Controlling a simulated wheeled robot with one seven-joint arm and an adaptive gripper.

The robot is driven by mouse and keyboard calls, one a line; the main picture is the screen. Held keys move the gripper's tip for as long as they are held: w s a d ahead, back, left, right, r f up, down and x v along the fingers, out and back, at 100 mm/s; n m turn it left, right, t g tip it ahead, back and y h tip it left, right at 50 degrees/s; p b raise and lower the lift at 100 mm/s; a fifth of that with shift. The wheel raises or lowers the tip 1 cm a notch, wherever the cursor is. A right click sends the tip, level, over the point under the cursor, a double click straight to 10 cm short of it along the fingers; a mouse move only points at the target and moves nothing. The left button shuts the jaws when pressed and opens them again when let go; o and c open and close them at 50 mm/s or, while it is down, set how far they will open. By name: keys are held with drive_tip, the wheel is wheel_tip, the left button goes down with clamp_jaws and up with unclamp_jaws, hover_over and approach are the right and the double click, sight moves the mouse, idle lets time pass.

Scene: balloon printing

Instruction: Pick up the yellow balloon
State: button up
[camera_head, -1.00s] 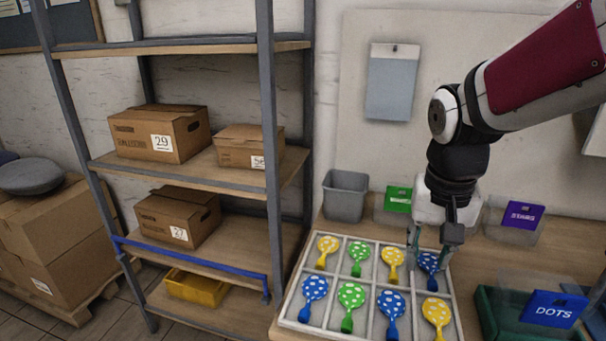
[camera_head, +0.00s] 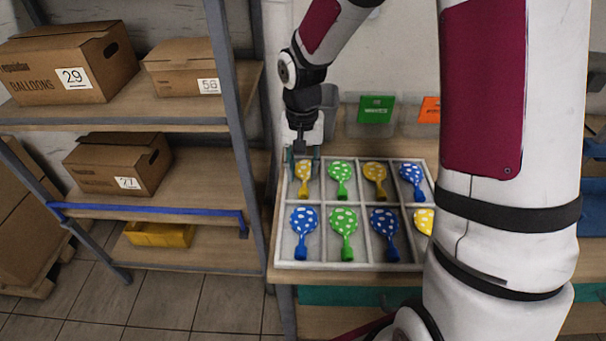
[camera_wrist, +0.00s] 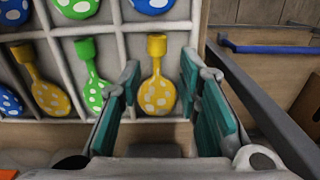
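A white divided tray (camera_head: 348,265) holds several dotted balloons, one per compartment. A yellow balloon (camera_head: 303,180) with white dots lies in the far left compartment, partly hidden by my gripper. It also shows in the wrist view (camera_wrist: 157,95), neck toward the top of the picture. My gripper (camera_head: 303,160) points down at this compartment. In the wrist view its teal fingers (camera_wrist: 160,70) are open on either side of the yellow balloon, with nothing held between them. Another yellow balloon (camera_head: 375,178) lies in the far row, and one more (camera_head: 424,221) is partly behind my arm.
Green balloons (camera_head: 341,178) and blue balloons (camera_head: 304,222) fill other compartments. Behind the tray stand a grey bin (camera_head: 328,105) and clear bins with a green label (camera_head: 376,109) and an orange label (camera_head: 429,109). A metal shelf (camera_head: 230,120) with boxes stands close on the left.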

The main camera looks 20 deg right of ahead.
sight(304, 187)
drive_tip(key=shift+d+f, duration=0.2)
drive_tip(key=shift+f, duration=3.1)
drive_tip(key=c, duration=0.5)
